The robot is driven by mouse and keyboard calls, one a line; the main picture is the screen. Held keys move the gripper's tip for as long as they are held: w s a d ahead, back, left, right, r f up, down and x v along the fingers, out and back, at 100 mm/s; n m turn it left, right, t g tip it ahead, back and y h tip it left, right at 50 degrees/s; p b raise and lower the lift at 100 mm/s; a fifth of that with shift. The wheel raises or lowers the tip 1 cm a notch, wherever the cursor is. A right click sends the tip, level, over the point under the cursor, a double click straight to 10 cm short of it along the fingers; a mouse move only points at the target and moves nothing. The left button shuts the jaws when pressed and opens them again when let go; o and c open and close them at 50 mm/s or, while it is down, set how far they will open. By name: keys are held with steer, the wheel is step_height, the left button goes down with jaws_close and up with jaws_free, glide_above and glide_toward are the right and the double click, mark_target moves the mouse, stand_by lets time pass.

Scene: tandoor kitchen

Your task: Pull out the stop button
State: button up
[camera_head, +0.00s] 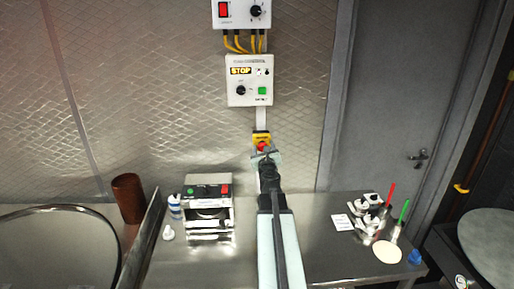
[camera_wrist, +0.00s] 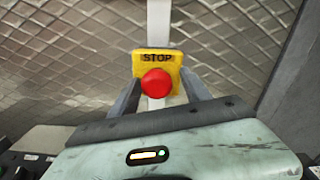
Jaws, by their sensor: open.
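The stop button is a red round knob (camera_wrist: 156,83) on a yellow box marked STOP (camera_wrist: 158,58). It is fixed to a pale vertical strip on the metal wall. In the head view the yellow box (camera_head: 261,136) shows above my gripper, with the red knob (camera_head: 262,146) just at the fingertips. My gripper (camera_wrist: 158,92) is open, with one finger on each side of the red knob in the wrist view. A gap shows between the knob and each finger, and it holds nothing. In the head view my gripper (camera_head: 265,156) partly hides the lower part of the button.
A white control box with a STOP label (camera_head: 249,80) hangs above the button. On the steel counter (camera_head: 318,213) stand a small machine (camera_head: 207,208), a brown cup (camera_head: 128,197) and a white bottle (camera_head: 175,207) at left. Small utensils (camera_head: 370,215) stand at right.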

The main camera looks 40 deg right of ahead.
steer(key=shift+s+r, duration=0.15)
steer(key=shift+c, duration=0.7)
steer(key=shift+w+a, duration=0.15)
steer(key=shift+w, duration=0.05)
jaws_close()
steer(key=shift+v, duration=0.8)
steer(key=shift+o, duration=0.7)
jaws_free()
steer(key=shift+a, duration=0.1)
